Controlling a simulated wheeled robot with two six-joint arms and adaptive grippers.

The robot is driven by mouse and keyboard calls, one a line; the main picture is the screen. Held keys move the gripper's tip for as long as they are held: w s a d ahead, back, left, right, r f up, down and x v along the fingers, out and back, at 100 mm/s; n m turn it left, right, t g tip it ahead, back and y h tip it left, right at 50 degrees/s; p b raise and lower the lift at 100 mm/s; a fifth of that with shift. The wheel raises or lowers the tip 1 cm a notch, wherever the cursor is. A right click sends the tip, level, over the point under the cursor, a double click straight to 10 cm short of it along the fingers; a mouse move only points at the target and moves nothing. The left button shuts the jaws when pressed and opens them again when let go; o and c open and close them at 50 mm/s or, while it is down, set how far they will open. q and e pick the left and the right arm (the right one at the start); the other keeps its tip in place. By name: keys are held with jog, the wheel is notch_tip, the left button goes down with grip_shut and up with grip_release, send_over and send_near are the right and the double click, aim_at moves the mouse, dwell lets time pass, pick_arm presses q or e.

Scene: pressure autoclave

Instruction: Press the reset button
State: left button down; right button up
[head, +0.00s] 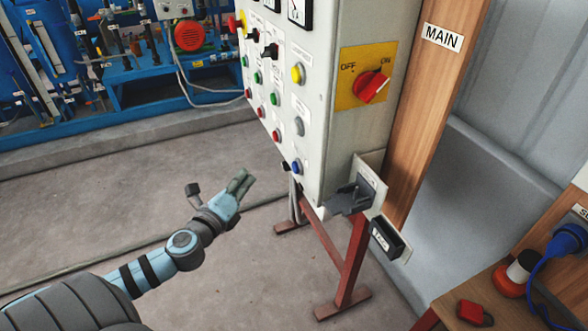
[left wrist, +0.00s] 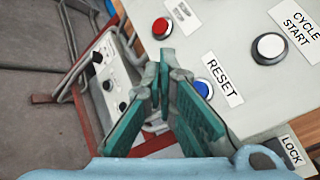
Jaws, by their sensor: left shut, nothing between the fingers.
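The reset button is the blue button (left wrist: 203,88) beside the RESET label (left wrist: 220,80) in the left wrist view, partly hidden by my right-hand finger in that picture. In the head view the blue button (head: 296,167) sits at the lower edge of the panel's front face. My left gripper (head: 241,181) is in front of the panel, to the left of the button and apart from it in the head view. In the left wrist view its fingertips (left wrist: 164,70) meet, shut and empty, to the left of the blue button. My right gripper is not in view.
The control panel (head: 328,120) carries several other buttons, including a red one (left wrist: 162,28) and a CYCLE START button (left wrist: 268,48). A red rotary switch (head: 372,87) is on its side. Floor space left of the panel is clear.

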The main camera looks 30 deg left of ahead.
aim_at(295, 167)
pick_arm(q)
jog(key=shift+w, duration=0.1)
jog(key=w+d+p, duration=0.4)
jog(key=w+d, duration=0.1)
jog(key=w, duration=0.2)
dwell(0.5)
dwell(0.5)
jog(key=shift+w, duration=0.15)
dwell(0.6)
jog(key=shift+w+d, duration=0.25)
